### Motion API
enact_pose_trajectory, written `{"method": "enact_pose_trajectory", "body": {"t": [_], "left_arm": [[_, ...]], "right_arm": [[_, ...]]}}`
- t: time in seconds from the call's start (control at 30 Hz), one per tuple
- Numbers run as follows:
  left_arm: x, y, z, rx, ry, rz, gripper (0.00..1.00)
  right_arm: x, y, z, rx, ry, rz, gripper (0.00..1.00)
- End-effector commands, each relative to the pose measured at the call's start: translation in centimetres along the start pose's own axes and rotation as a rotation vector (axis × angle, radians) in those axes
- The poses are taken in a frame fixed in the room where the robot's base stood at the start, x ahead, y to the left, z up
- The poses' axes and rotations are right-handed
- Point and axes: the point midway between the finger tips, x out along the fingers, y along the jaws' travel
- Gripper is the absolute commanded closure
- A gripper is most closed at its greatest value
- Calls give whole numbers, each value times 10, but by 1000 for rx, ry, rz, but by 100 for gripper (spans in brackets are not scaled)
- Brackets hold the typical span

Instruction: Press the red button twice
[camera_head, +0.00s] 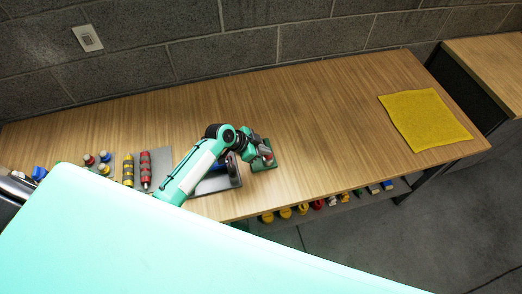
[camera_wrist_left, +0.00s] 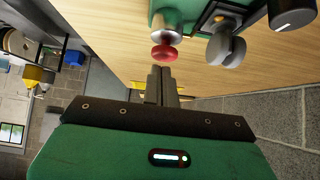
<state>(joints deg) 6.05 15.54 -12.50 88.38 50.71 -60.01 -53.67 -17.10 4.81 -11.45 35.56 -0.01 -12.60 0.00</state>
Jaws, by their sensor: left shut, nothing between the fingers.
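The red button (camera_wrist_left: 163,53) is a round cap on a grey stem on the green control box (camera_wrist_left: 184,16) in the left wrist view. In the head view the green box (camera_head: 264,162) sits on the table, partly covered by my left gripper (camera_head: 266,155). In the left wrist view my left gripper (camera_wrist_left: 161,70) is shut with nothing in it, its fingertips pointing at the red button. The tips are very close to the cap; I cannot tell whether they touch. My right gripper is not in view.
A grey selector knob (camera_wrist_left: 225,48) and a black knob (camera_wrist_left: 292,13) are on the same box. A dark tray (camera_head: 222,186) lies beside the box under my arm. Red and yellow tools (camera_head: 145,170) lie left. A yellow mat (camera_head: 425,119) lies right; the table between is clear.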

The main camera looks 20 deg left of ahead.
Motion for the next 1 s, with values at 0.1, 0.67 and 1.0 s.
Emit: {"method": "enact_pose_trajectory", "body": {"t": [0.1, 0.67, 1.0], "left_arm": [[-13, -2, -15, 3, 1, -5, 100], [-101, -2, -15, 2, 3, -5, 100], [-107, -1, -17, 0, 5, -4, 100]], "right_arm": [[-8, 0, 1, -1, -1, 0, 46], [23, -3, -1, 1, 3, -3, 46], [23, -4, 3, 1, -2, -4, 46]]}}
